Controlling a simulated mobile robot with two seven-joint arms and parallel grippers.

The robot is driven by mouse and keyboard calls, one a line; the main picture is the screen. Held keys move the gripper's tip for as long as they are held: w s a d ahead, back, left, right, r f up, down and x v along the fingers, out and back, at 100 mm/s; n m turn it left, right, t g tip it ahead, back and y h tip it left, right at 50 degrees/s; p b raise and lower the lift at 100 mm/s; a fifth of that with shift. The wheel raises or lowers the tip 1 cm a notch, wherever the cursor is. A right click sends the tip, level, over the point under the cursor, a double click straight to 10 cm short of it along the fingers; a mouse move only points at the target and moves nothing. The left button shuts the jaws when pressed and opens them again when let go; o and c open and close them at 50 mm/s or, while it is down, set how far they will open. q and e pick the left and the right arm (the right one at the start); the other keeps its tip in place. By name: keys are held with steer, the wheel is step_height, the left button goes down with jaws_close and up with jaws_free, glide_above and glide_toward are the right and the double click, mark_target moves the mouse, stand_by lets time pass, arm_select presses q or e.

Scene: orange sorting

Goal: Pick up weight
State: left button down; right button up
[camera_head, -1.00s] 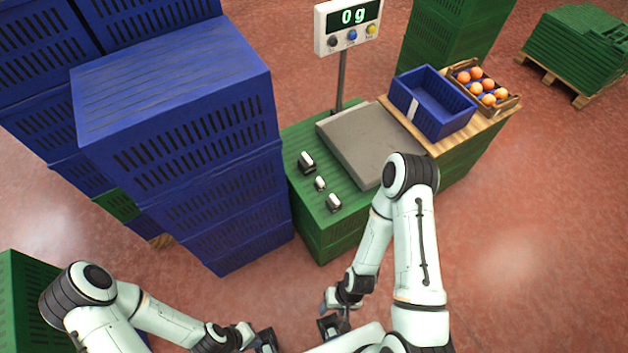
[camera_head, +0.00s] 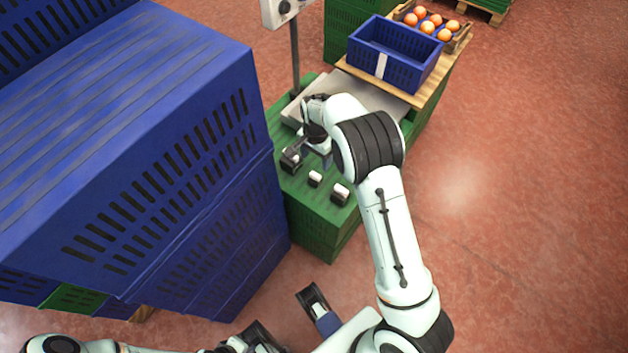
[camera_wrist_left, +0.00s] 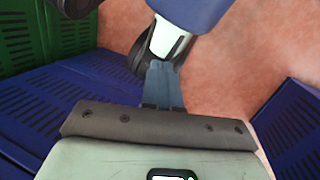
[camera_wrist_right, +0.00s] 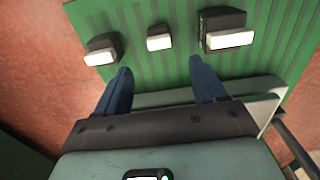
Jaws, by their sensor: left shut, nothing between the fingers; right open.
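Three dark weights with pale tops stand in a row on the green crate. The large weight (camera_head: 291,162) is at the left in the head view, the small weight (camera_head: 315,179) in the middle and the medium weight (camera_head: 340,195) at the right. In the right wrist view, the large weight (camera_wrist_right: 225,30), small weight (camera_wrist_right: 159,37) and medium weight (camera_wrist_right: 100,51) lie beyond the fingertips. My right gripper (camera_wrist_right: 160,72) is open and empty, its blue fingers apart from the weights. My left gripper (camera_wrist_left: 163,72) is shut and empty, away from the weights.
The scale plate (camera_head: 300,103) lies behind the weights, partly hidden by my right arm. A blue crate (camera_head: 396,55) and a box of oranges (camera_head: 465,35) stand beyond it. Tall stacked blue crates (camera_head: 200,150) block the left. Red floor (camera_head: 500,200) is clear at right.

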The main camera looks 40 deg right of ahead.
glide_above(315, 174)
steer(key=f, duration=0.4)
steer(key=shift+s+d+f+b, duration=0.15)
steer(key=shift+s+f+b, duration=0.1)
steer(key=shift+f+b, duration=0.15)
steer(key=shift+w+f+b, duration=0.15)
steer(key=shift+f+b, duration=0.6)
steer(key=shift+f, duration=2.15)
arm_select(q)
steer(key=shift+t+y, duration=0.3)
steer(key=shift+t, duration=0.3)
steer(key=w+f, duration=0.1)
steer(key=w+a+f, duration=0.1)
steer(key=w+f, duration=0.1)
steer(key=shift+w+a+f, duration=0.1)
steer(key=shift+w+a, duration=0.2)
steer(key=shift+w, duration=0.05)
arm_select(e)
steer(key=shift+a, duration=0.2)
steer(key=c, duration=1.2)
